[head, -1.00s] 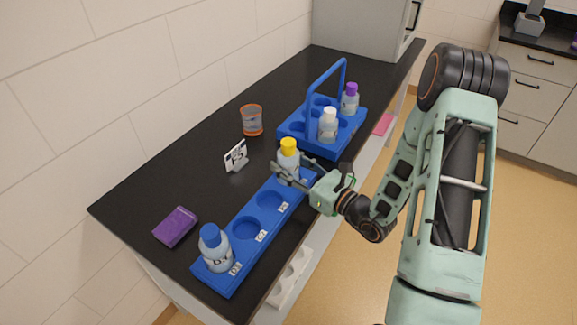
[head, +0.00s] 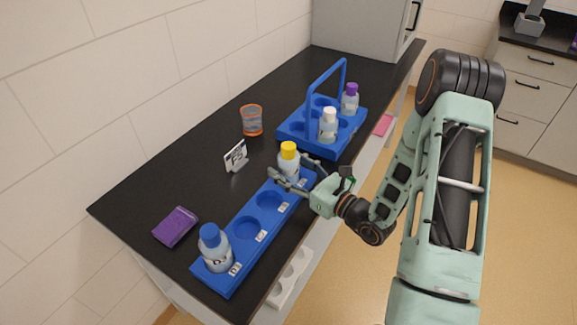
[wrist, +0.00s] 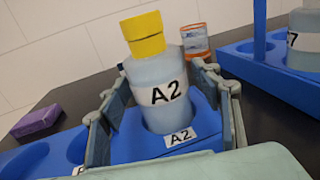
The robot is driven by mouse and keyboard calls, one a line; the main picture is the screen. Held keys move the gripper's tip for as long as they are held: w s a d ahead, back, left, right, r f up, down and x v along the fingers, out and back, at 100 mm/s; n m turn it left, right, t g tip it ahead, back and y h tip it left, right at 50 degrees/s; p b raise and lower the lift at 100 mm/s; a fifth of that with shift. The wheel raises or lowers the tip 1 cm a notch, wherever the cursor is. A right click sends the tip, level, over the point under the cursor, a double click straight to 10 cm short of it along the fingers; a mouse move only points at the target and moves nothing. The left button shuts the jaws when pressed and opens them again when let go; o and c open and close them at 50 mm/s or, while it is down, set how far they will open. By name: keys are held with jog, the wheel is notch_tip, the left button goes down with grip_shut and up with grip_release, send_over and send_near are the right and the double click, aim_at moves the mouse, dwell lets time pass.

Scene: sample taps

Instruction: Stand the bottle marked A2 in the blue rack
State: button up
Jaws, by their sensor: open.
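The bottle marked A2 (wrist: 160,95) is clear with a yellow cap and stands upright at the far end of a long blue strip holder (head: 218,285). A tag reading A2 (wrist: 180,137) is on the holder in front of it. It also shows in the head view (head: 289,163). My gripper (head: 290,173) is open, with one finger on each side of the bottle; in the wrist view gaps show between bottle and fingers. A blue rack with a tall handle (head: 310,100) stands just beyond, holding a white-capped bottle (head: 328,125) and a purple-capped bottle (head: 350,99).
A blue-capped bottle (head: 214,248) stands at the strip's near end, with empty holes between. An orange-rimmed cup (head: 252,120), a small sign (head: 236,157) and a purple block (head: 175,227) stand on the black counter. A grey cabinet (head: 365,25) stands behind.

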jog(key=v, duration=0.6)
jog(key=b+v, duration=0.1)
jog(key=v, duration=0.5)
jog(key=shift+r, duration=0.2)
jog(key=shift+a, duration=0.15)
